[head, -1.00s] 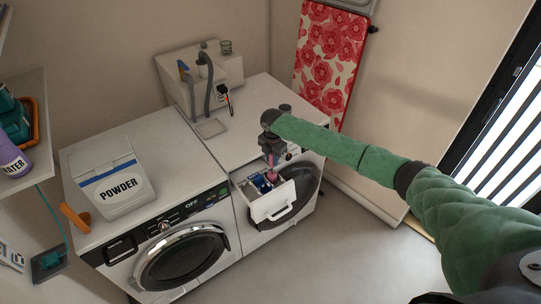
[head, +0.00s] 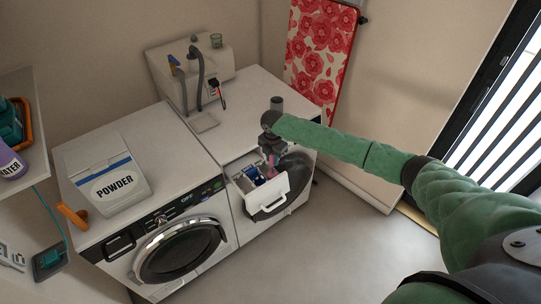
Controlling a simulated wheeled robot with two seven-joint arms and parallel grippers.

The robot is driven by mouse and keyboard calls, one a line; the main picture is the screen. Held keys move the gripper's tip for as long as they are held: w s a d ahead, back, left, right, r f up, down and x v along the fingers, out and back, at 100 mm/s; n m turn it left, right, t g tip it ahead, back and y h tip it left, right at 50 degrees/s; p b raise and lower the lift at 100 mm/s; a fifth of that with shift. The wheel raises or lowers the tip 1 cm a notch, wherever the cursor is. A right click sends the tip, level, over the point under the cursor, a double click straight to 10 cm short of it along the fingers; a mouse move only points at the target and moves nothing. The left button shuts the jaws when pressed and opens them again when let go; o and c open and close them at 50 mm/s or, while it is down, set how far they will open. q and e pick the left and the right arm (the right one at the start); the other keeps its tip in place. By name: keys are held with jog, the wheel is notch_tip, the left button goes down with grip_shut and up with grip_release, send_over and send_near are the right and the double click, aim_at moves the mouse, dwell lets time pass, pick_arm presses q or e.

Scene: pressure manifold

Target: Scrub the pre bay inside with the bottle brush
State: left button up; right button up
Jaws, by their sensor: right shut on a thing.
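The detergent drawer (head: 264,197) of the right-hand machine is pulled out, with white walls and some blue inside. Its separate bays are too small to tell apart. My right gripper (head: 270,153) is above the drawer, pointing down, shut on a thin pink-purple tool, which looks like the bottle brush (head: 271,165). The brush's lower end reaches down at the drawer; which bay it is in, and whether it touches a wall, I cannot tell. My left gripper is not in view.
A white powder box (head: 104,185) stands on the left machine (head: 165,152). A sink unit (head: 190,75) with grey hoses is behind. A shelf with a purple water bottle (head: 10,163) is at the left. An ironing board (head: 318,52) leans at the back wall. The floor at right is clear.

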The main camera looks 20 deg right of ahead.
jog(key=shift+s+d, duration=0.3)
jog(key=shift+s, duration=0.5)
jog(key=shift+w, duration=0.1)
jog(key=shift+w+a+b, duration=0.2)
jog(key=shift+w+a, duration=0.05)
jog(key=shift+w, duration=0.4)
jog(key=shift+w+a+b, duration=0.25)
jog(key=shift+w, duration=0.35)
jog(key=shift+w+a+b, duration=0.2)
jog(key=shift+w+a, duration=0.05)
jog(key=shift+w, duration=0.4)
notch_tip(320, 180, up, 7)
jog(key=p, duration=0.1)
jog(key=shift+p, duration=0.3)
jog(key=shift+r, duration=0.1)
